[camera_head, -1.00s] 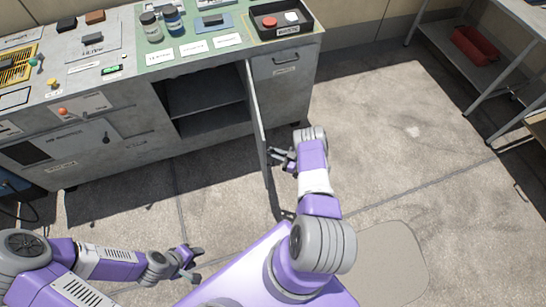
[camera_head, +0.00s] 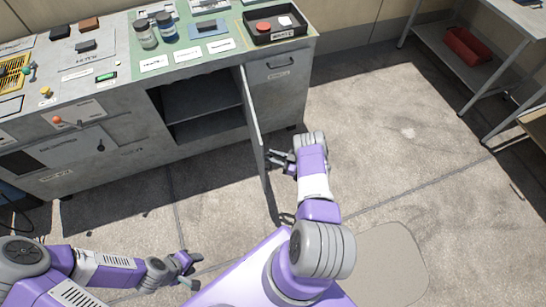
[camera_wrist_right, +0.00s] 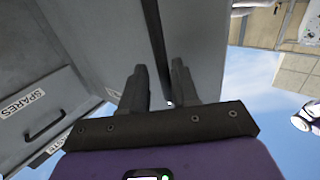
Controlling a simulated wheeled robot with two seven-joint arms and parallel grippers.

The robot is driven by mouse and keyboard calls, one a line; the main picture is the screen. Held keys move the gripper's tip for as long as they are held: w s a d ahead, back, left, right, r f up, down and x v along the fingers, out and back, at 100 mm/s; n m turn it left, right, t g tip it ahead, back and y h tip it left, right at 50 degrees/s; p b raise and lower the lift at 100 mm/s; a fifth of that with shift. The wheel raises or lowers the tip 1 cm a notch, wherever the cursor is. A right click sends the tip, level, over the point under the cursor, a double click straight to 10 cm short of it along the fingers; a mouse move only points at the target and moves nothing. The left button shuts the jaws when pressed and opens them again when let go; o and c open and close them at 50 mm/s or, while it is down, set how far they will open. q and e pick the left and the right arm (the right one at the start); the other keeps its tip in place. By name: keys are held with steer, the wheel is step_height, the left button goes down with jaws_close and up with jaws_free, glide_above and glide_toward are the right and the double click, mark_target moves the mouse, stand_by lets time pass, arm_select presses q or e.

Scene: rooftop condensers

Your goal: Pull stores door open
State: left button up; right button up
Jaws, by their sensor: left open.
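The stores door (camera_head: 254,120) stands swung out from the grey cabinet and shows nearly edge-on in the head view. The dark compartment with a shelf (camera_head: 200,105) is exposed to its left. My right gripper (camera_head: 277,160) is just right of the door's outer face, low down. In the right wrist view, my right gripper's fingers (camera_wrist_right: 160,90) stand apart against the grey door (camera_wrist_right: 200,45), with a dark upright strip between them. I cannot tell whether they clamp it. My left gripper (camera_head: 192,268) is open and empty over the floor, away from the cabinet.
The cabinet top holds jars (camera_head: 146,34) and a black tray (camera_head: 277,25). A closed drawer (camera_head: 280,72) is right of the door; its SPARES label (camera_wrist_right: 22,104) shows in the wrist view. A shelf rack with a red bin (camera_head: 468,46) is at right. The floor between is clear.

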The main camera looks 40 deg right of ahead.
steer(key=p+v, duration=0.1)
steer(key=v, duration=0.6)
steer(key=shift+s, duration=0.2)
steer(key=shift+d, duration=0.1)
